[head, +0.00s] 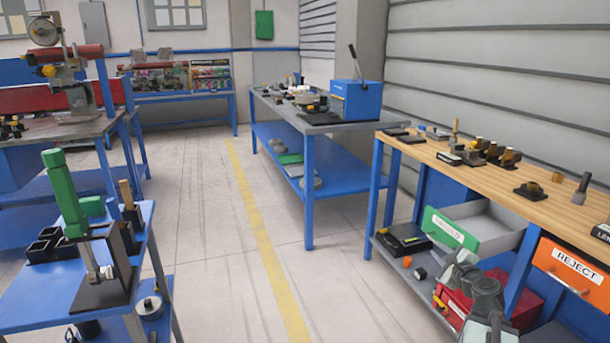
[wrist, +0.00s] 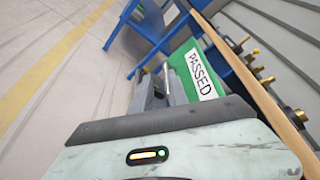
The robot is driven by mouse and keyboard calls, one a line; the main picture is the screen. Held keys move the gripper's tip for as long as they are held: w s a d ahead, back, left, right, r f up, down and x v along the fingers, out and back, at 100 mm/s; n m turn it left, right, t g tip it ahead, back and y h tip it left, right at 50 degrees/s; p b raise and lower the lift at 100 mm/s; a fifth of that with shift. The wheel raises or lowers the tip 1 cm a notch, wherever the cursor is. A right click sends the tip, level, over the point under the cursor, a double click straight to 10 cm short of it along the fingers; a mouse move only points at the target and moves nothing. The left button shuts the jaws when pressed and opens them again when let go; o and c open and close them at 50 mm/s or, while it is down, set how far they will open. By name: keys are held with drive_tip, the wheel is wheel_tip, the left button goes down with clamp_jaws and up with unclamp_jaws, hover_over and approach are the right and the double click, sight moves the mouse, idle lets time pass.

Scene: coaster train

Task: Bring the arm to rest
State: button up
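My arm reaches up from the bottom right of the head view, in front of the workbench's lower part. My gripper (head: 458,262) is at its far end, low in front of the green-fronted drawer (head: 449,230). In the wrist view, my gripper (wrist: 158,88) shows as small grey fingers beyond the pale wrist housing. The drawer's green front, labelled PASSED (wrist: 198,78), is just right of the fingers there. I cannot tell whether the fingers touch it, or whether they are open or shut. I see nothing clearly held.
The drawer stands open under the wooden workbench (head: 545,192). An orange REJECT drawer (head: 571,266) is to its right. A red box (head: 458,303) and black case (head: 404,238) sit on the lower shelf. The floor (head: 205,230) to the left is clear.

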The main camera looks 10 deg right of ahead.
drive_tip(key=w+a+f+n+g+y, duration=0.2)
drive_tip(key=a+n, duration=0.1)
drive_tip(key=a, duration=0.8)
drive_tip(key=w+a+f+n+g+y, duration=0.1)
drive_tip(key=w+a+f+n+y, duration=0.2)
drive_tip(key=a, duration=0.8)
drive_tip(key=w+a+f+n+g+y, duration=0.15)
drive_tip(key=a+n, duration=0.25)
drive_tip(key=a, duration=0.7)
drive_tip(key=s+a+f+n+g+h, duration=0.2)
drive_tip(key=s+a+f+n+g, duration=0.6)
drive_tip(key=s+f+n, duration=0.35)
drive_tip(key=s+d+r+n+g+h+p, duration=0.1)
drive_tip(key=s+d+n+g+h+p, duration=0.2)
drive_tip(key=s+d, duration=0.35)
wheel_tip(320, 180, up, 27)
drive_tip(key=n+p, duration=0.1)
drive_tip(key=p, duration=2.4)
drive_tip(key=shift+a, duration=0.4)
